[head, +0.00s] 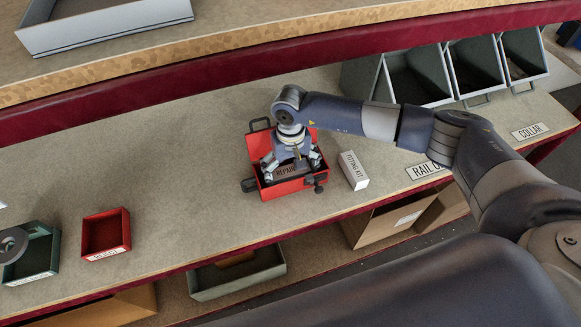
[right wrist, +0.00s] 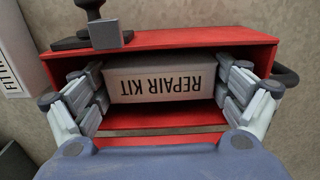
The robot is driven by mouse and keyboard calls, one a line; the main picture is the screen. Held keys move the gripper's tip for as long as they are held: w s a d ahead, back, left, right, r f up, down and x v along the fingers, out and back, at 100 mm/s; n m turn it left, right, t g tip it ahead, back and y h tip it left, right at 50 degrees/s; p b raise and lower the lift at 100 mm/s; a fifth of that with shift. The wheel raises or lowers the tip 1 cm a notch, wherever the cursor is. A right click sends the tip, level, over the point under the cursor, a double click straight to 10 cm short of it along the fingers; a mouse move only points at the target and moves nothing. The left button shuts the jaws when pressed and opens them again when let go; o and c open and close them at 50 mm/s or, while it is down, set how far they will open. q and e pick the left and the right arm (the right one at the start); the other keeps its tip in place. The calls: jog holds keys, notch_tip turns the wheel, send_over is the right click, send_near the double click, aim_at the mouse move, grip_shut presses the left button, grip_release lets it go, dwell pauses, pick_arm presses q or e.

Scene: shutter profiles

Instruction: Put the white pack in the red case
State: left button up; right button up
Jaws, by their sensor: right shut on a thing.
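The open red case (head: 290,190) stands on the workbench, and its red walls also fill the right wrist view (right wrist: 190,38). My right gripper (head: 293,167) reaches down into it. Its fingers are shut on the two ends of a pale pack marked REPAIR KIT (right wrist: 160,68), which lies inside the case's opening and looks shaded and brownish in the head view. Whether the pack touches the case floor I cannot tell. A whiter pack marked FITTING KIT (head: 354,170) stands on the bench just right of the case. My left gripper is not in view.
A small red tray (head: 106,234) and a green bin (head: 35,258) holding a grey ring stand at the left. Several grey bins (head: 415,75) line the back right. Labels RAIL and COLLAR lie on the bench.

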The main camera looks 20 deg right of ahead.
aim_at(291, 169)
jog(key=shift+f, duration=0.15)
jog(key=shift+f+b, duration=0.2)
jog(key=shift+b, duration=0.15)
jog(key=o, duration=0.8)
jog(key=shift+o, duration=0.2)
jog(key=shift+r, duration=0.15)
jog(key=shift+r+p, duration=0.25)
jog(key=shift+p, duration=0.2)
notch_tip(291, 169, up, 12)
jog(key=b, duration=0.3)
jog(key=shift+f, duration=0.15)
